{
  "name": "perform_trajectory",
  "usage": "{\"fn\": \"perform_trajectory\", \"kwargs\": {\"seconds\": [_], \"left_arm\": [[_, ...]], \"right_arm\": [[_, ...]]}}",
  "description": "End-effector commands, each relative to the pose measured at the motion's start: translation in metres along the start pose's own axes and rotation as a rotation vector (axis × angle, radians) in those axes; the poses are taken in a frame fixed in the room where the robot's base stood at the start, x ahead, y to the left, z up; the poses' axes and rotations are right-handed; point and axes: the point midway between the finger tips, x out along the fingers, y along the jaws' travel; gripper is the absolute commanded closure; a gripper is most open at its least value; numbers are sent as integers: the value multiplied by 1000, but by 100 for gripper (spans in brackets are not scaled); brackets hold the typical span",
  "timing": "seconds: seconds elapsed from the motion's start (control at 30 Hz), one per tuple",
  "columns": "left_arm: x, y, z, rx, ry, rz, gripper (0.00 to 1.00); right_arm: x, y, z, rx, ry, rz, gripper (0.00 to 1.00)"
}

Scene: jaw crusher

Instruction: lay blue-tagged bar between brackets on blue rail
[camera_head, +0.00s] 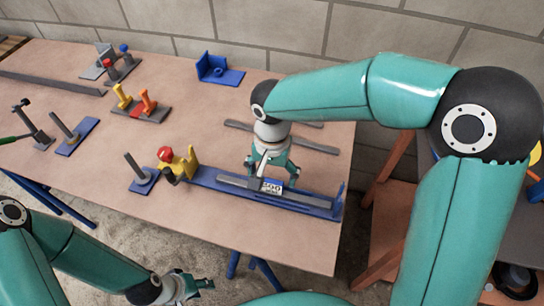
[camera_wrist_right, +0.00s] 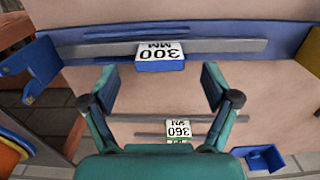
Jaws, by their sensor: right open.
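The blue-tagged bar, grey with a "300 MM" label (camera_wrist_right: 162,54), lies along the blue rail (camera_head: 207,180); its tag (camera_head: 271,186) also shows in the head view. The bar's ends appear inside the rail's end pieces; whether it rests flat is hard to tell. An upright blue bracket (camera_head: 338,201) stands at the rail's right end. It shows at the left in the right wrist view (camera_wrist_right: 32,66). My right gripper (camera_head: 271,172) is open and empty beside the tag, its fingers apart in the wrist view (camera_wrist_right: 158,88). My left gripper (camera_head: 192,287) is off the table's front; its jaws are unclear.
A yellow block (camera_head: 181,164) with a red knob stands at the rail's left end. Two loose grey bars (camera_head: 291,138) lie behind the rail. A blue fixture (camera_head: 218,75) and pegged stands (camera_head: 141,105) are further back. The front middle table is clear.

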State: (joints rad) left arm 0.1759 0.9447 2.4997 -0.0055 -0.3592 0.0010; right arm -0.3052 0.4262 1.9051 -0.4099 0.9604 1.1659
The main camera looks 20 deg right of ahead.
Motion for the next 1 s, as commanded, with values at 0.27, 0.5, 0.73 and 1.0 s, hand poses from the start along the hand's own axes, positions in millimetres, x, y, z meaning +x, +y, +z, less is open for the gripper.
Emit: {"fn": "perform_trajectory", "kwargs": {"seconds": [0.27,0.5,0.73,1.0], "left_arm": [[0,0,0,0,0,0,60],[0,0,0,0,0,0,60],[0,0,0,0,0,0,60],[1,0,0,0,0,0,60]], "right_arm": [[-55,-1,0,0,1,-4,13],[-75,0,0,-1,0,-1,13],[-76,0,0,0,-1,0,13],[-76,0,0,0,-1,0,13]]}}
